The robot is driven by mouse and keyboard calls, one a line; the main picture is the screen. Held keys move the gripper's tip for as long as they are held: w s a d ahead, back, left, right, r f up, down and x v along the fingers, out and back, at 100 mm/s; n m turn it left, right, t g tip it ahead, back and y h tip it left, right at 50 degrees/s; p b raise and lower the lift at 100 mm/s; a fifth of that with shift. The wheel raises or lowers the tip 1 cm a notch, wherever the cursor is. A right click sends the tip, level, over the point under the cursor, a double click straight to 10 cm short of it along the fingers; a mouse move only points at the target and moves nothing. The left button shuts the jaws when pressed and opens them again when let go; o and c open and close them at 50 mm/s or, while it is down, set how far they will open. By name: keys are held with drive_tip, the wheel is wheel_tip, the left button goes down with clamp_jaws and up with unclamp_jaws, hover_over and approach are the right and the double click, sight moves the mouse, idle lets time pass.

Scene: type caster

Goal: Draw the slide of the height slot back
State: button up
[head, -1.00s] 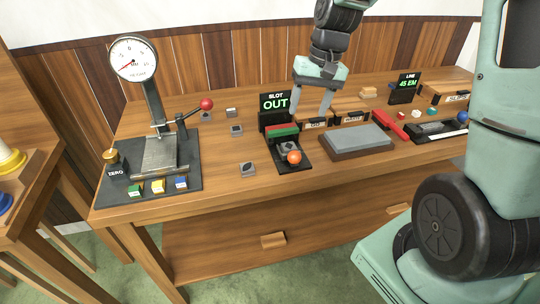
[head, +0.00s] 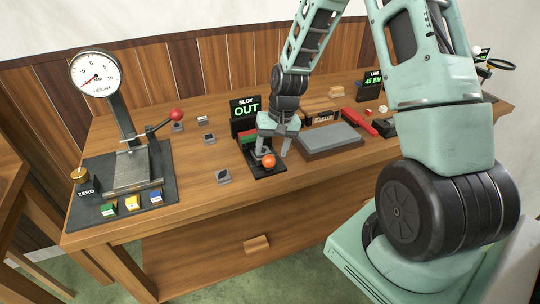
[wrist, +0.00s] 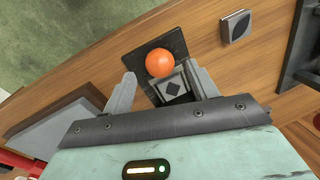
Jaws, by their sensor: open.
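The height slot is a black unit with a sign reading "SLOT OUT" (head: 246,110) and a black base plate (head: 270,172). The slide's orange ball knob (head: 268,161) stands at the front of the unit; the knob also shows in the wrist view (wrist: 159,62). My gripper (head: 273,150) is open, low over the slide. In the wrist view my gripper (wrist: 163,86) has one finger on each side of a grey block with a dark diamond (wrist: 172,87). The ball lies just past the fingertips, and I see no grip on it. The gripper partly hides the slot.
A dial height gauge (head: 118,120) with a red-knobbed lever stands left. Several small marked tiles, including one (head: 223,177), lie between gauge and slot. A grey stone block (head: 329,137) sits close to the slot's right; a red bar (head: 360,122) lies beyond.

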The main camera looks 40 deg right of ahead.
sight(271, 157)
drive_tip(key=shift+w+a+f, duration=0.1)
drive_tip(key=shift+a+f, duration=0.05)
drive_tip(key=shift+f, duration=0.7)
drive_tip(key=shift+w+a+f, duration=0.1)
drive_tip(key=shift+a+f, duration=0.05)
drive_tip(key=shift+f, duration=0.7)
clamp_jaws()
drive_tip(key=shift+s, duration=0.35)
drive_tip(key=shift+s+a, duration=0.25)
drive_tip(key=shift+s, duration=0.4)
unclamp_jaws()
drive_tip(key=shift+r, duration=0.1)
drive_tip(key=shift+d+r, duration=0.15)
drive_tip(key=shift+r, duration=0.15)
wheel_tip(271, 157, up, 16)
drive_tip(key=s+d+b, duration=0.1)
drive_tip(key=d, duration=0.1)
drive_tip(key=shift+s+d+r, duration=0.15)
drive_tip(key=shift+s+d, duration=0.05)
drive_tip(key=shift+d, duration=0.15)
